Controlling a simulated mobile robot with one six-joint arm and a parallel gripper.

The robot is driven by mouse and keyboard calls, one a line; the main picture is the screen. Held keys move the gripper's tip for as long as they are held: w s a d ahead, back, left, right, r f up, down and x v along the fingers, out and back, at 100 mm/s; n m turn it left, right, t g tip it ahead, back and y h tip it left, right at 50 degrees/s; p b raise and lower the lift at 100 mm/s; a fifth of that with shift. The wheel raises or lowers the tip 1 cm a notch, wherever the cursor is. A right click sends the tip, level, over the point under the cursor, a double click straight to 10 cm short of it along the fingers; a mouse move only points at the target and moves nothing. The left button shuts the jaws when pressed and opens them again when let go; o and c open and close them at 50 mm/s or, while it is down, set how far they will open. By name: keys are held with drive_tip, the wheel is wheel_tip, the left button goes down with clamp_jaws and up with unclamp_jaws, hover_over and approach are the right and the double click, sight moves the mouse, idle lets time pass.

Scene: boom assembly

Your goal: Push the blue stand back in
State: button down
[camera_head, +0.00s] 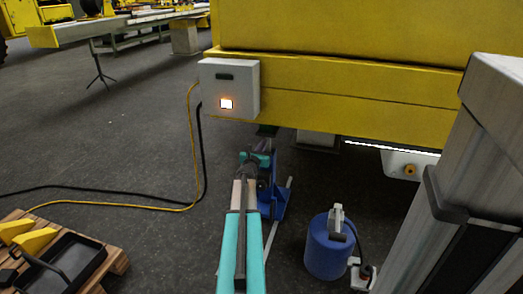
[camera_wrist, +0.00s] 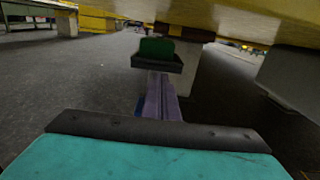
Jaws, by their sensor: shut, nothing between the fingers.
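The blue stand (camera_head: 278,200) is low on the floor under the edge of the yellow boom, in the middle of the head view. My arm comes up from the bottom and covers part of it. My gripper (camera_head: 262,158) is shut and empty, at the stand's upper end. Whether it touches the stand cannot be told. In the wrist view a wide teal surface with a dark edge fills the bottom. Beyond it, a purplish bar (camera_wrist: 160,98) runs ahead to a green block with a black base (camera_wrist: 156,54). What these belong to is unclear.
The yellow boom (camera_head: 350,100) hangs low above the stand, with a grey lit box (camera_head: 230,88) on its corner. A blue canister (camera_head: 328,250) stands at right, near a grey post (camera_head: 455,180). Cables (camera_head: 110,203) and a pallet (camera_head: 112,266) lie at left. Open floor lies between.

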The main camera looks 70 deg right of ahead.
drive_tip(key=shift+w+d+b, duration=0.1)
drive_tip(key=shift+d+b, duration=0.25)
drive_tip(key=shift+d, duration=1.3)
